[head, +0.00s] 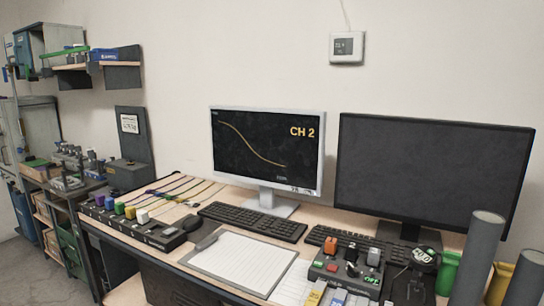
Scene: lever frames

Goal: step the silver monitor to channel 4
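The silver monitor (267,150) stands at the back of the desk, left of a larger black monitor. Its screen is on and reads "CH 2" in yellow at the upper right, with a falling yellow curve. Small dark marks show on its lower right bezel, too small to read. A dark control strip (135,225) with several coloured blocks, purple to white, lies at the desk's left front. A grey control box (345,271) with an orange block, a red button and levers stands at the front right. Neither of my grippers is seen in the head view.
The black monitor (430,175) has a dark screen. Keyboards (252,221) lie before the monitors. A clipboard with paper (238,262) lies between the strip and the box. Cables cross the back left of the desk. A green container (448,272) stands at the right.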

